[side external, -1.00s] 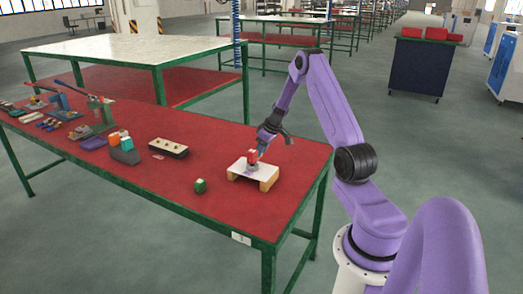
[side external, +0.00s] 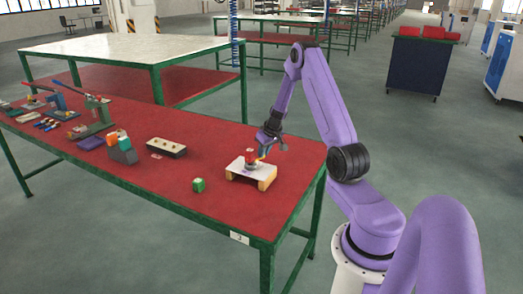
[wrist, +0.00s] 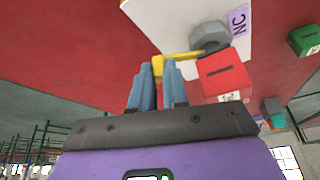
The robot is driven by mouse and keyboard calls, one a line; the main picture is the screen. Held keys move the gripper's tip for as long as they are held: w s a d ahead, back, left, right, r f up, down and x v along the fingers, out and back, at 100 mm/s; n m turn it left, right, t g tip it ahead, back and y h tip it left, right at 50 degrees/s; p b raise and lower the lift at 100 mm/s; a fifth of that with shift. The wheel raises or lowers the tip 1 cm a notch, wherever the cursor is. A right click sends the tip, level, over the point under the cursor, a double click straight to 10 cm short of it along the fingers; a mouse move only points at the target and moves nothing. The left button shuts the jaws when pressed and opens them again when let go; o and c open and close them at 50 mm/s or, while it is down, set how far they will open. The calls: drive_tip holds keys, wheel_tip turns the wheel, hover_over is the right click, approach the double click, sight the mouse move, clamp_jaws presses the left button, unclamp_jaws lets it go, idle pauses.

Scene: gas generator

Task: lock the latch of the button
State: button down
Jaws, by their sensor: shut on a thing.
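The button assembly sits on a white board (side external: 243,171) on two light wooden supports, at the right end of the red table. In the wrist view a grey hexagonal button part (wrist: 210,37) is on the white board, beside a purple "NC" label. A yellow latch (wrist: 183,57) extends left from it. A red block (wrist: 223,76) is just below it; red also shows in the side view (side external: 251,157). My gripper (wrist: 160,68) has its blue fingers closed in at the latch's outer end. The exact contact is partly hidden by the fingertips.
A green cube (side external: 198,185) stands to the left of the board. A dark block with round pale tops (side external: 166,147) and several devices lie farther left. The red table (side external: 225,212) is clear in front of the board.

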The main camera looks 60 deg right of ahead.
drive_tip(key=shift+s+a+m+g+h, duration=0.15)
drive_tip(key=shift+s+a+m+h, duration=0.15)
drive_tip(key=shift+m, duration=0.4)
drive_tip(key=shift+s+a+m+g+h, duration=0.15)
drive_tip(key=shift+s+m, duration=0.1)
drive_tip(key=shift+m, duration=0.45)
drive_tip(key=shift+s+a+m+g+h, duration=0.1)
drive_tip(key=shift+s+a+m+h, duration=0.2)
drive_tip(key=shift+m, duration=0.4)
drive_tip(key=shift+s+m, duration=0.15)
drive_tip(key=shift+m, duration=0.15)
drive_tip(key=c, duration=1.1)
unclamp_jaws()
drive_tip(key=v, duration=1.7)
drive_tip(key=shift+r, duration=0.3)
drive_tip(key=shift+w+a, duration=0.1)
drive_tip(key=shift+w, duration=0.1)
